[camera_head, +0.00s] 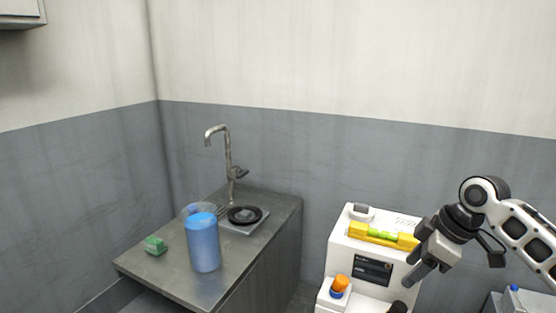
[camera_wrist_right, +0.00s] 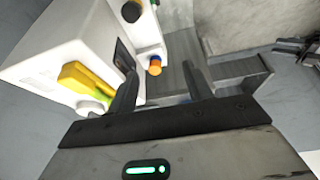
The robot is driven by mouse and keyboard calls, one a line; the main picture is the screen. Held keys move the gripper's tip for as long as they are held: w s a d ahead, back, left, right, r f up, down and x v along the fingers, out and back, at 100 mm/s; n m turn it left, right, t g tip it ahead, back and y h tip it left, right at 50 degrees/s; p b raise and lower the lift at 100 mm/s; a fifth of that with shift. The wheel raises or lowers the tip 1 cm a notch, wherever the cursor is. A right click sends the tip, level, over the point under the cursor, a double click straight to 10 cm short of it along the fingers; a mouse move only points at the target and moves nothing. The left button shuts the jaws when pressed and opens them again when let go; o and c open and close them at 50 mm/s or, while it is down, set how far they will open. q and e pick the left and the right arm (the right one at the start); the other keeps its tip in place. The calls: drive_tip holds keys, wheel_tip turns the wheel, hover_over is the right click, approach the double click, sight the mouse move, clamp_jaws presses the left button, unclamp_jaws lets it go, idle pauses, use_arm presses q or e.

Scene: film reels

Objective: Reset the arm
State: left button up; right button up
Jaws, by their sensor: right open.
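My right gripper (camera_head: 418,264) is at the right of the head view, in front of the white machine (camera_head: 340,250). In the right wrist view its two dark fingers (camera_wrist_right: 160,84) stand apart with nothing between them. The gripper is open and empty. The white machine also shows at the upper left of the wrist view (camera_wrist_right: 60,45). A yellow part (camera_head: 372,236) with green pieces lies on the machine's top; the gripper hides some of the machine's right side. My left gripper is in neither view.
A grey counter (camera_head: 165,274) with a faucet (camera_head: 228,160) stands at the left. On it are a blue container (camera_head: 203,243), a green block (camera_head: 155,245) and a black round item (camera_head: 244,215). The machine bears an orange-and-blue knob (camera_head: 340,285). Air above the counter is free.

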drive_tip(key=s+a+f+m+t, duration=0.1)
drive_tip(key=s+a+f, duration=0.25)
drive_tip(key=f, duration=0.25)
drive_tip(key=s+a+f+m+t+y, duration=0.1)
drive_tip(key=s+a+f, duration=0.1)
drive_tip(key=a+f, duration=0.35)
drive_tip(key=s+a+f+m+t, duration=0.1)
drive_tip(key=s+a+f+m, duration=0.15)
drive_tip(key=f, duration=0.45)
drive_tip(key=s+f+m+t+h, duration=0.1)
drive_tip(key=s+f+m+t, duration=0.2)
drive_tip(key=s, duration=1.3)
drive_tip(key=shift+a+f+m+t+h, duration=0.2)
drive_tip(key=shift+a+m+t+h, duration=0.2)
drive_tip(key=shift+m+t, duration=0.6)
